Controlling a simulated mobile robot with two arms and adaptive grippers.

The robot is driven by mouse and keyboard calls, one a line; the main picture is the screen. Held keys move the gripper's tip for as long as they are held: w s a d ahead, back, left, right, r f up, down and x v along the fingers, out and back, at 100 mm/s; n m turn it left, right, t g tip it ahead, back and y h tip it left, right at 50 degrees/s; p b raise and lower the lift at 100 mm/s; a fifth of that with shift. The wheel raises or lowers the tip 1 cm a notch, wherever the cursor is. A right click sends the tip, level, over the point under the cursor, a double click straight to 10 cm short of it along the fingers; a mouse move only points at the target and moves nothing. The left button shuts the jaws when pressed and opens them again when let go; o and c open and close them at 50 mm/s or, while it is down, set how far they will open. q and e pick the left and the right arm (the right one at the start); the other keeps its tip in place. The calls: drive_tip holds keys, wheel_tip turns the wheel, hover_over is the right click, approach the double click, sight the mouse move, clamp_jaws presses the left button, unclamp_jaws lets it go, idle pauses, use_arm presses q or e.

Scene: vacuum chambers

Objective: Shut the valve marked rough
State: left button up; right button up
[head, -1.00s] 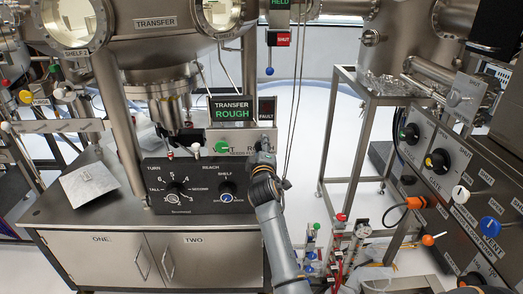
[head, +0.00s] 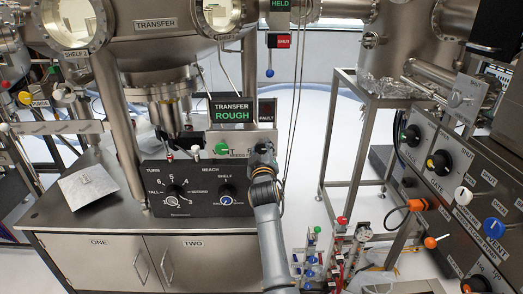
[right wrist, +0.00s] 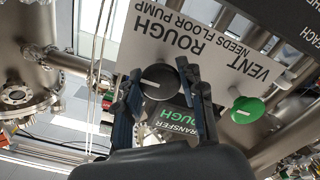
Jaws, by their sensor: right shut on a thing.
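My right gripper (right wrist: 160,85) is shut on the black round knob (right wrist: 158,84) below the label ROUGH (right wrist: 170,32) in the right wrist view. One finger is on each side of the knob. A white pointer line shows on the knob's face. In the head view my right gripper (head: 263,150) is at the right end of the white valve panel (head: 240,137) and hides the knob and most of its label. My left gripper is not in view.
The green VENT knob (head: 221,149) is just left of the gripper; it also shows in the right wrist view (right wrist: 245,109). A black dial box (head: 190,185) is below. Cables (head: 290,110) hang close on the right.

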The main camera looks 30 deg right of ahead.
drive_tip(key=shift+f, duration=0.1)
drive_tip(key=o, duration=1.2)
drive_tip(key=shift+r, duration=0.3)
wheel_tip(320, 180, up, 10)
drive_tip(key=shift+f, duration=0.25)
